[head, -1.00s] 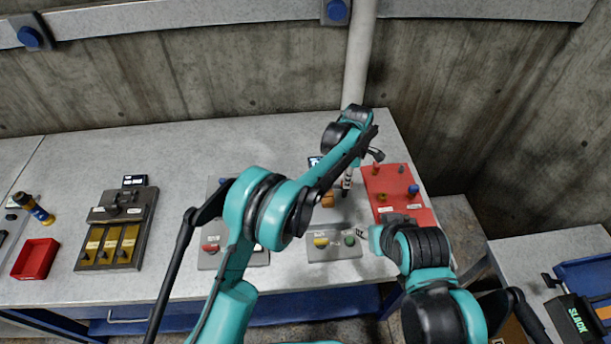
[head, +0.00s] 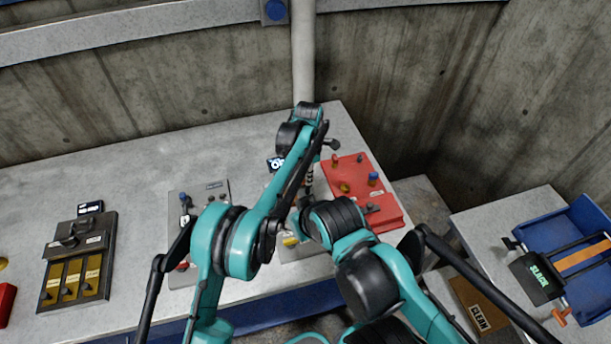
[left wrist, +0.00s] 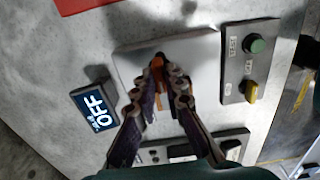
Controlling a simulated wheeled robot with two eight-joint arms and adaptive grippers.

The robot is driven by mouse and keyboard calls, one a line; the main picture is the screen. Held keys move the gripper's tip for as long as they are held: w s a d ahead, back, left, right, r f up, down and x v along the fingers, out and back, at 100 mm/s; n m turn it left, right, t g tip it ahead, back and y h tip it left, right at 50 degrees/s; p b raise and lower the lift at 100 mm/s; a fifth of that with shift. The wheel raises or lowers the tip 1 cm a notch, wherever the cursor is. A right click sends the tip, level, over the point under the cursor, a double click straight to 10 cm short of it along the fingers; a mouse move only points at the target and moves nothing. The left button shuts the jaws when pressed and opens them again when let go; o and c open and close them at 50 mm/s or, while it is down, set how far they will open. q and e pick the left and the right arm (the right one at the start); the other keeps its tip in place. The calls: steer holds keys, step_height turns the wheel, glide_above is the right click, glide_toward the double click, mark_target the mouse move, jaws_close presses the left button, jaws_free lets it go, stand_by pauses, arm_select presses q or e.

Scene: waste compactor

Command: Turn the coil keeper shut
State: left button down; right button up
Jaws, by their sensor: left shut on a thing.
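The coil keeper looks to be the small orange-brown piece (left wrist: 157,70) on a pale grey plate (left wrist: 205,50) in the left wrist view; its turn angle is hard to read. My left gripper (left wrist: 161,84) is closed around it, one finger on each side, partly hiding it. In the head view my left gripper (head: 308,182) reaches down to the table beside the red panel, its fingertips mostly hidden. The keeper is hidden there behind my arms. My right arm crosses in front, and its gripper does not show.
A grey box with a green button (left wrist: 257,46) and yellow knob (left wrist: 251,91) is close by. The red panel (head: 365,190) with knobs stands right of the left gripper. A SLACK unit (head: 538,280) is on the right-hand table.

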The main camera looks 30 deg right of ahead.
arm_select(q)
steer(key=c, duration=1.6)
jaws_free()
step_height(320, 180, up, 12)
steer(key=shift+r, duration=0.1)
steer(key=shift+w, duration=0.1)
